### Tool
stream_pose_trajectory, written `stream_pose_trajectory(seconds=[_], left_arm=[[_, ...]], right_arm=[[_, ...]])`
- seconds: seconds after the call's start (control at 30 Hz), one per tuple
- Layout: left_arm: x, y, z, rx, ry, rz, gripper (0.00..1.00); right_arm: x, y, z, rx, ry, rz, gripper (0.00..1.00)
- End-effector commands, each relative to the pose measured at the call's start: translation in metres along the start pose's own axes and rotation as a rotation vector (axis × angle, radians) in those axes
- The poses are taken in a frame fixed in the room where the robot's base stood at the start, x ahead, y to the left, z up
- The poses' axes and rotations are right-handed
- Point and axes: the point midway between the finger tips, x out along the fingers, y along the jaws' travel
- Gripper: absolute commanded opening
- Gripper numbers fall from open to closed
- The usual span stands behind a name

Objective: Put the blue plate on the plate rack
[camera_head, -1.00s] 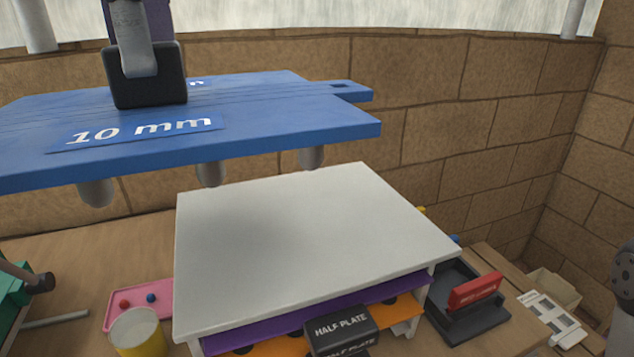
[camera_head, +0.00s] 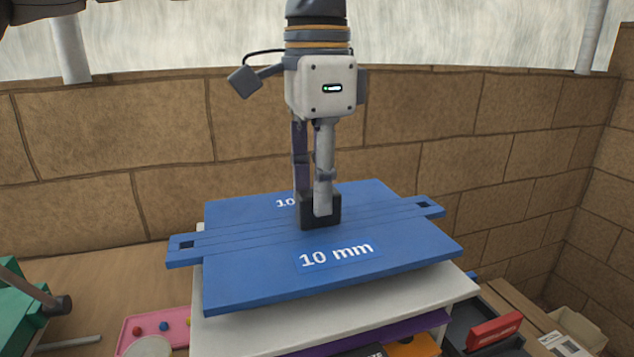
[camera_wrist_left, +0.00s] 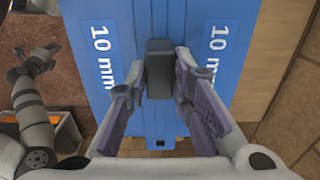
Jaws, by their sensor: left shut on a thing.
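The blue plate (camera_head: 400,238), marked "10 mm", is level over the white top of the plate rack (camera_head: 461,288). I cannot tell whether it rests on the rack or hangs just above it. My left gripper (camera_head: 318,208) points down and is shut on the black handle block in the plate's middle. In the left wrist view the fingers (camera_wrist_left: 158,75) sit on both sides of that block, with the blue plate (camera_wrist_left: 196,12) below. The plate hides most of the rack top and its underside pegs. My right gripper is not clearly in view.
A purple plate (camera_head: 385,331) and an orange plate (camera_head: 420,346) sit in the rack below. A pink tray (camera_head: 135,332) and a green object (camera_head: 20,308) are at left. A black holder with a red block (camera_head: 494,330) is at right. A brick wall stands close behind.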

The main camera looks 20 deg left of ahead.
Motion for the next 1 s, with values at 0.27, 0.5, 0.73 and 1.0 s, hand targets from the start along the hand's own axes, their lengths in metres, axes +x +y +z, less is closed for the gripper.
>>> stream_pose_trajectory(seconds=[0.27, 0.5, 0.73, 1.0], left_arm=[[0.003, 0.000, 0.000, 0.000, -0.001, 0.000, 0.26], [0.002, 0.000, 0.000, 0.001, -0.001, 0.000, 0.41], [-0.007, -0.001, -0.001, 0.000, 0.001, -0.001, 0.41], [-0.076, -0.002, -0.002, -0.003, -0.001, 0.000, 0.41]], right_arm=[[0.000, 0.000, 0.000, 0.000, 0.000, 0.000, 0.00], [0.000, 0.000, 0.000, 0.000, 0.000, 0.000, 0.00], [0.001, 0.000, 0.001, 0.000, -0.003, 0.000, 0.00], [0.007, 0.000, 0.006, 0.001, -0.027, 0.001, 0.00]])
